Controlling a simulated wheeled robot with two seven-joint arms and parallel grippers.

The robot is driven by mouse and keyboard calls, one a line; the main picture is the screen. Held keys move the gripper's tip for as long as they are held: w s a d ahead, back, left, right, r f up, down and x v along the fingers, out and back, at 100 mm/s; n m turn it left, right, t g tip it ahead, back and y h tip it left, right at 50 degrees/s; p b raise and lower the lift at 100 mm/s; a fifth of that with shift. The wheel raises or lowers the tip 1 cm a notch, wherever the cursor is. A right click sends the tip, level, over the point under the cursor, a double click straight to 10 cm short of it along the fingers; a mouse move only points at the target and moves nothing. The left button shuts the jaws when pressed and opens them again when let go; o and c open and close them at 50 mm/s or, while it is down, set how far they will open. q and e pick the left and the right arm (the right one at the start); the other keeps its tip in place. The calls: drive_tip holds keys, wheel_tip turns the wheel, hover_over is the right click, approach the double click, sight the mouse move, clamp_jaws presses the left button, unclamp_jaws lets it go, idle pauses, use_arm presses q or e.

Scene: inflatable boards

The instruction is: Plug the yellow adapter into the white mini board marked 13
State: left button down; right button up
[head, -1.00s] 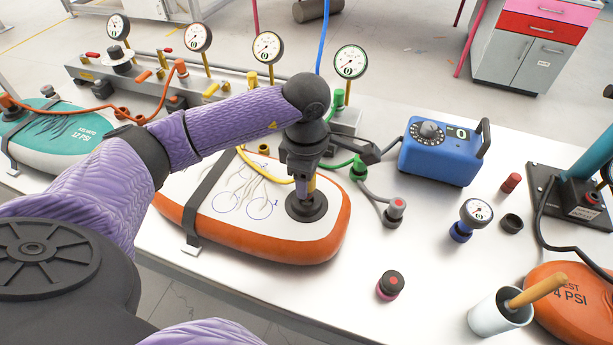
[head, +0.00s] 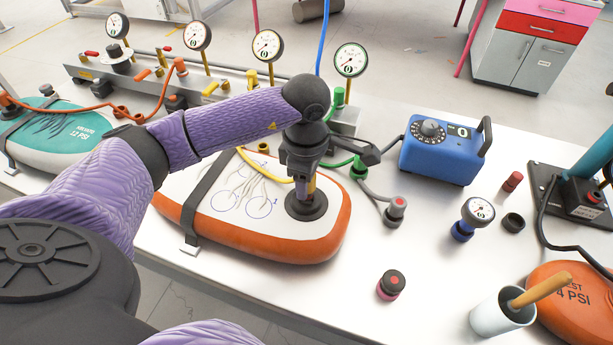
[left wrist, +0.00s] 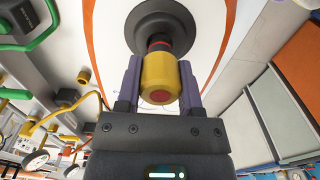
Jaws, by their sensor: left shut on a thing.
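My left gripper (head: 309,186) is shut on the yellow adapter and points down at the round black valve (head: 307,208) of a white board with an orange rim (head: 262,242). In the left wrist view the yellow adapter (left wrist: 159,78) sits between the fingers, with a red band at its far end against the black valve (left wrist: 158,30). I cannot tell whether it is fully seated. The board's top shows blue drawings and a dark strap; I cannot read a 13 on it. My right gripper is not in view.
A blue pump box (head: 440,150) stands to the right. A teal board (head: 55,150) lies at left, and a gauge manifold runs behind.

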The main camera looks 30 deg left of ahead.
use_arm(q)
drive_tip(key=shift+f+b, duration=0.75)
drive_tip(key=shift+f, duration=0.25)
drive_tip(key=shift+c, duration=0.8)
unclamp_jaws()
wheel_tip(320, 180, up, 10)
drive_tip(key=shift+r+p, duration=0.1)
drive_tip(key=shift+p, duration=0.95)
